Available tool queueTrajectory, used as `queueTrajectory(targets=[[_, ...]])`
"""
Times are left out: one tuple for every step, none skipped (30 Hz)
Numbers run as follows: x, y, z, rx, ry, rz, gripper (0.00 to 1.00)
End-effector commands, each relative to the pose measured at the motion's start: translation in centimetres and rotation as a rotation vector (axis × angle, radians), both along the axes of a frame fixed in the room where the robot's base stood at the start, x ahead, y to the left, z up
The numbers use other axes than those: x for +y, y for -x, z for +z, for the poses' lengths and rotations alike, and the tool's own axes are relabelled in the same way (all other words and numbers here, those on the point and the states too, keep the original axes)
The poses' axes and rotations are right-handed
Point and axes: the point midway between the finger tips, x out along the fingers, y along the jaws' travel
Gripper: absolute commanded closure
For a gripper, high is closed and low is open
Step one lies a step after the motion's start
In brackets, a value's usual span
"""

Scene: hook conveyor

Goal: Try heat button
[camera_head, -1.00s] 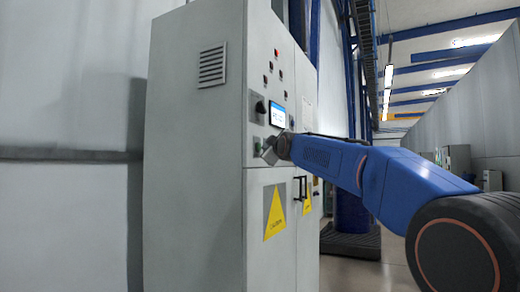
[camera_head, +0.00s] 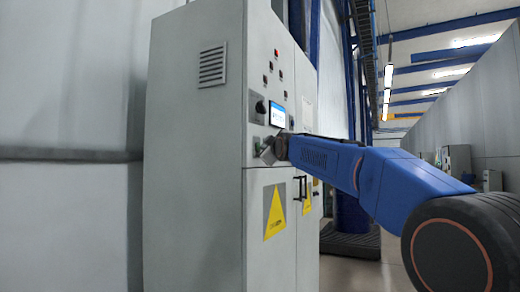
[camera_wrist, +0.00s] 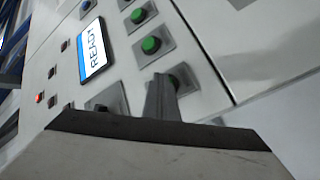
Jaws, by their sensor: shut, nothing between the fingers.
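The grey control cabinet (camera_head: 195,150) stands in the middle of the head view, with its button panel on the right-hand face. In the wrist view a green button (camera_wrist: 150,45) sits on a square plate, with another green button (camera_wrist: 138,15) above it. A third green button (camera_wrist: 175,80) is partly hidden behind the fingertips. I cannot read which one is the heat button. My gripper (camera_head: 266,153) is shut and empty, close to the panel below the screen. Its fingers (camera_wrist: 162,100) overlap the third button's plate in the wrist view; I cannot tell whether they touch it.
The lit screen (camera_wrist: 93,50) reads READY; it also shows in the head view (camera_head: 277,114). A small red lamp (camera_wrist: 40,97) glows on the panel. Below the panel are a door handle (camera_head: 300,187) and a yellow caution sign (camera_head: 274,215). Open floor lies to the right.

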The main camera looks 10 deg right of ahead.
Motion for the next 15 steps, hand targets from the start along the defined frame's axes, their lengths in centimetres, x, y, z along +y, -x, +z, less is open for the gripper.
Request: queueTrajectory(targets=[[0.0, 0.0, 0.0, 0.0, 0.0, 0.0, 1.0], [0.0, 0.0, 0.0, 0.0, 0.0, 0.0, 1.0], [-0.1, 0.1, 0.0, 0.0, -0.001, 0.0, 1.0], [-0.2, 0.1, 0.0, 0.0, -0.002, 0.0, 1.0], [-0.3, 0.2, 0.0, 0.001, -0.001, -0.001, 1.0], [-0.5, 0.3, 0.0, 0.002, -0.002, 0.0, 1.0], [-0.6, 0.4, -0.1, 0.002, -0.001, 0.0, 1.0], [-0.7, 0.5, -0.1, 0.002, -0.002, 0.0, 1.0], [-0.9, 0.6, -0.1, 0.002, -0.001, -0.001, 1.0], [-1.0, 0.7, -0.1, 0.002, -0.002, 0.0, 1.0], [-1.1, 0.7, -0.1, 0.001, -0.001, -0.001, 1.0], [-1.2, 0.8, -0.1, 0.001, -0.002, -0.001, 1.0], [-1.3, 0.8, -0.1, 0.001, -0.001, -0.001, 1.0], [-1.3, 0.9, -0.1, 0.001, 0.0, -0.001, 1.0], [-1.3, 0.9, -0.1, 0.001, -0.001, -0.001, 1.0]])
